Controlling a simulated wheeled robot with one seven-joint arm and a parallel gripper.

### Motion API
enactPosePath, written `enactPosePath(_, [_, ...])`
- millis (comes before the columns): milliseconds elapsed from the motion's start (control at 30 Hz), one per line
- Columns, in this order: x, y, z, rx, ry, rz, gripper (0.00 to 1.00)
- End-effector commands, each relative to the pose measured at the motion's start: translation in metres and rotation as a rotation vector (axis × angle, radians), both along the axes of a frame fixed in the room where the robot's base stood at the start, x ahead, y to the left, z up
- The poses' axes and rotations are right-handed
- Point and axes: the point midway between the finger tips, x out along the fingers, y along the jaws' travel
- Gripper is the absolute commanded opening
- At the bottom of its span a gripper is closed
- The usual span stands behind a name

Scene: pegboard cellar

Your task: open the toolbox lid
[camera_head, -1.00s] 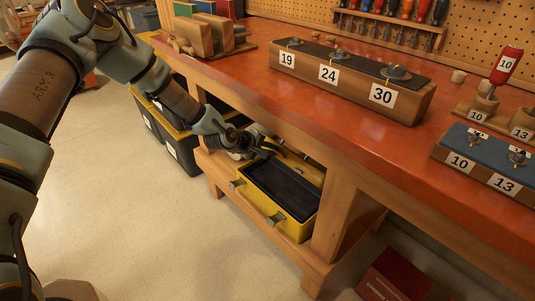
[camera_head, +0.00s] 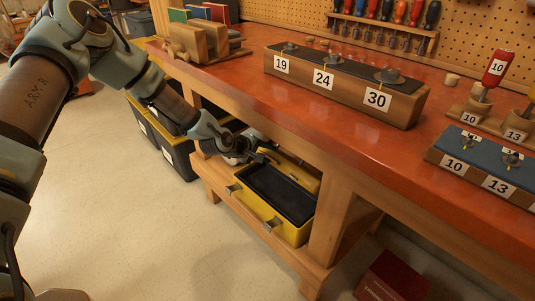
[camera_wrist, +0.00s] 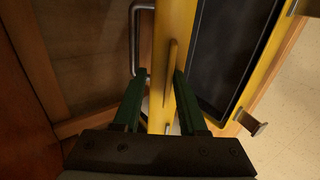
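The yellow toolbox (camera_head: 284,229) sits on the low shelf under the workbench, its dark interior showing from above. Its yellow lid (camera_head: 300,174) stands raised along the back side, partly hidden under the bench top. My gripper (camera_head: 263,157) is at the lid's left end. In the wrist view, the two green fingers of my gripper (camera_wrist: 159,76) are apart, on either side of the yellow lid edge (camera_wrist: 166,30) and its tan ridge. I cannot tell whether they touch it. A metal handle (camera_wrist: 136,38) shows left of the lid, and a latch (camera_wrist: 251,123) on the box front.
The red bench top (camera_head: 250,93) overhangs the shelf, and a wooden leg (camera_head: 333,222) stands right of the toolbox. Black bins with yellow rims (camera_head: 176,150) stand to the left. A dark red box (camera_head: 392,278) lies at lower right. The floor in front is clear.

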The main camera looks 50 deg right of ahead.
Motion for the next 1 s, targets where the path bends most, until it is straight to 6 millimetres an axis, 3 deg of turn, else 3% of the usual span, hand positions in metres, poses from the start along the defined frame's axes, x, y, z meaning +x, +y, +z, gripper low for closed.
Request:
enactPosePath(600, [0.005,0.077,0.060,-0.001,0.000,0.002,0.40])
enactPosePath(1000, [0.004,0.083,0.066,-0.001,-0.001,0.001,0.40])
